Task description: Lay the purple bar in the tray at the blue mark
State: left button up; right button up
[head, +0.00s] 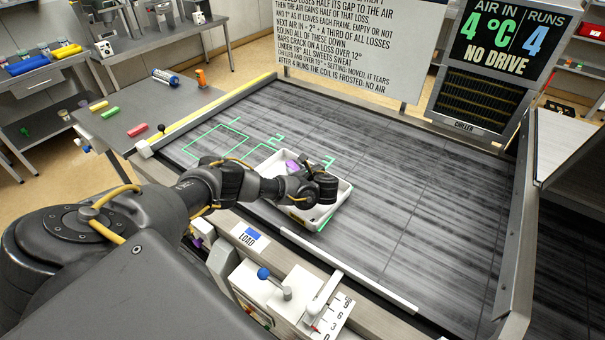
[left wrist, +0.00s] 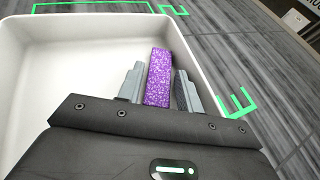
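The white tray (head: 340,200) sits on the dark belt, near the LOAD label with its blue mark (head: 252,233). My left gripper (head: 294,172) is over the tray. The bar also shows as a small purple patch (head: 291,165) in the head view. The white tray fills the left of the wrist view (left wrist: 70,60). My right gripper is not in view.
Green outlines and numbers (head: 218,140) mark the belt. A lever panel (head: 275,290) and a white rail (head: 350,272) stand at the near edge. Red (head: 138,129), green (head: 110,112) and yellow (head: 98,105) bars lie on the side table. The belt right of the tray is clear.

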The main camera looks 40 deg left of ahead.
pick_arm(q)
jog(key=b+v, duration=0.2)
jog(key=v, duration=0.8)
jog(key=shift+s+d, duration=0.2)
jog(key=shift+d, duration=0.1)
jog(key=shift+s+d+r, duration=0.25)
jog(key=shift+d+r, duration=0.1)
jog(key=shift+d, duration=0.15)
jog(key=shift+s+f, duration=0.1)
